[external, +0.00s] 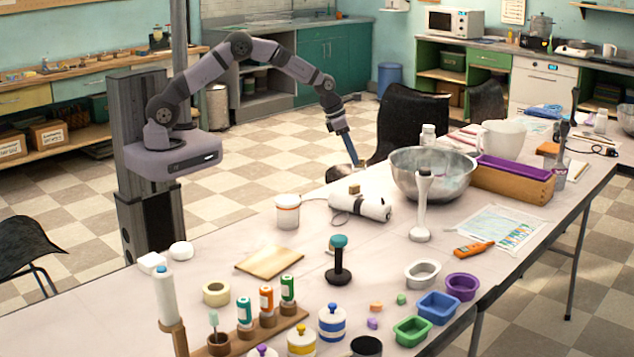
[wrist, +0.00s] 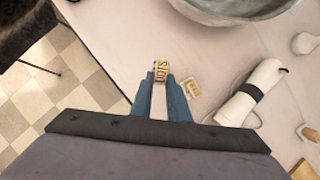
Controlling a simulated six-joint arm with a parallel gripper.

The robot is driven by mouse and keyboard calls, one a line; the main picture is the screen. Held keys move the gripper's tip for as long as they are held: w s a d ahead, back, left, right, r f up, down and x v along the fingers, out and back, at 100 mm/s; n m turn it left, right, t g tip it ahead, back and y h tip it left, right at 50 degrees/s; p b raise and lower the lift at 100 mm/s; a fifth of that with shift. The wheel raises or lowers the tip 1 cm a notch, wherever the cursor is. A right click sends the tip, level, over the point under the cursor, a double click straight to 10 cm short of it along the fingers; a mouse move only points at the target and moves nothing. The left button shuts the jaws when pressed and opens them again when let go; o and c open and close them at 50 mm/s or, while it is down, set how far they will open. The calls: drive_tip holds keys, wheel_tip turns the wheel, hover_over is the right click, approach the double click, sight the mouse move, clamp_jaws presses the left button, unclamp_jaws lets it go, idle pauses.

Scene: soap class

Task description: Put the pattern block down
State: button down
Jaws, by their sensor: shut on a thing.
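My gripper (external: 357,163) reaches down near the far edge of the table, left of the large metal bowl. Its two blue fingers show in the wrist view (wrist: 161,88), shut on a small tan block with dark raised marks, the pattern block (wrist: 160,72). In the external view the held block is too small to make out clearly. In the wrist view the table lies beneath it, but I cannot tell whether the block touches it. A similar tan block (wrist: 193,88) lies just to the right of the fingers.
A white tub (external: 288,212) stands to the left. The table's far edge is close, with a black chair (external: 401,125) beyond.

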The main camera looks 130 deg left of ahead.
drive_tip(key=shift+f+p, duration=0.4)
drive_tip(key=shift+f, duration=2.7)
drive_tip(key=shift+f, duration=0.1)
drive_tip(key=c, duration=1.7)
unclamp_jaws()
drive_tip(key=b+v, duration=0.1)
drive_tip(key=v, duration=1.1)
